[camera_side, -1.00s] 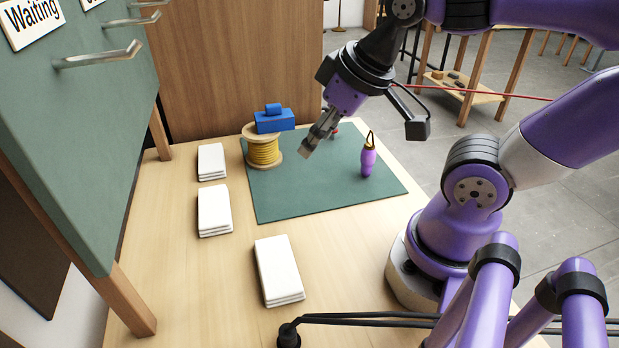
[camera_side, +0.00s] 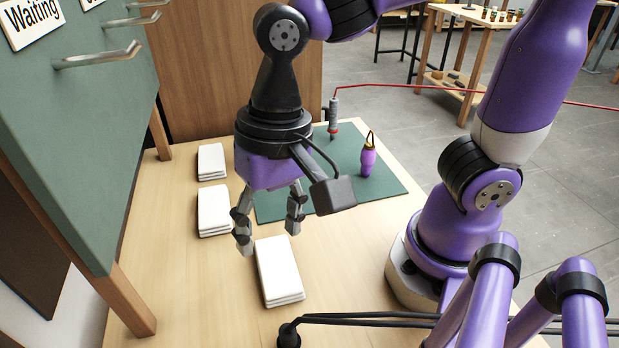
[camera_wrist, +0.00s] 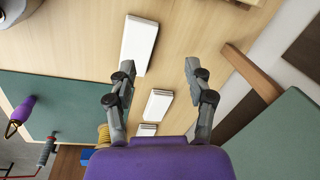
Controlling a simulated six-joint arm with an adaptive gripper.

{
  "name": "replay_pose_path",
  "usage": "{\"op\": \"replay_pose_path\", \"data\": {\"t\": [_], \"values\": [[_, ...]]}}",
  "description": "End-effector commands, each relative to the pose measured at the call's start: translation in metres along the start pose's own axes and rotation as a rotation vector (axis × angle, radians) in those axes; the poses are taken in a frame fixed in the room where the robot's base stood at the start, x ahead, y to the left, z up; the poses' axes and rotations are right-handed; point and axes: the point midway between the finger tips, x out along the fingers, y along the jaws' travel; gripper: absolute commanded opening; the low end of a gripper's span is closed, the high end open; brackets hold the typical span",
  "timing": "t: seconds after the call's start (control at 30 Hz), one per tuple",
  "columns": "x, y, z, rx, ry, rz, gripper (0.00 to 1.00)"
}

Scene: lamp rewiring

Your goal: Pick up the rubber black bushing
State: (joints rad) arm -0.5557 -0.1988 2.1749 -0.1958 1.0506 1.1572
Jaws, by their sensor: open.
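I cannot make out a rubber black bushing in either view. My gripper (camera_side: 268,240) is open and empty, pointing down above the bare wood near the nearest white stack (camera_side: 279,270). In the wrist view my gripper (camera_wrist: 160,66) has its fingers spread wide, with only tabletop between the tips. The nearest white stack (camera_wrist: 140,42) lies just beyond the left finger there. My gripper and wrist hide the left part of the green mat (camera_side: 398,188) in the side view.
Two more white stacks (camera_side: 213,210) (camera_side: 211,162) lie at left. A purple bottle-shaped piece (camera_side: 368,160) and a red-corded tool (camera_side: 333,115) are at the mat. A yellow spool (camera_wrist: 104,135) and blue object (camera_wrist: 87,155) show in the wrist view.

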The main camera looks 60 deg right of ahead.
Motion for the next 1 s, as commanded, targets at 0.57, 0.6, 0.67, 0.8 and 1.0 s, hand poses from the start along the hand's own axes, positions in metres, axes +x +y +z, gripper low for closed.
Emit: {"op": "replay_pose_path", "data": {"t": [0.57,0.6,0.67,0.8,1.0], "values": [[0.072,-0.019,0.050,0.171,-0.089,0.133,0.60],[0.075,-0.018,0.051,0.171,-0.089,0.134,0.60],[0.080,-0.017,0.052,0.171,-0.089,0.134,0.60],[0.101,-0.010,0.056,0.171,-0.089,0.136,0.60],[0.124,-0.007,0.059,0.170,-0.088,0.134,0.60]]}}
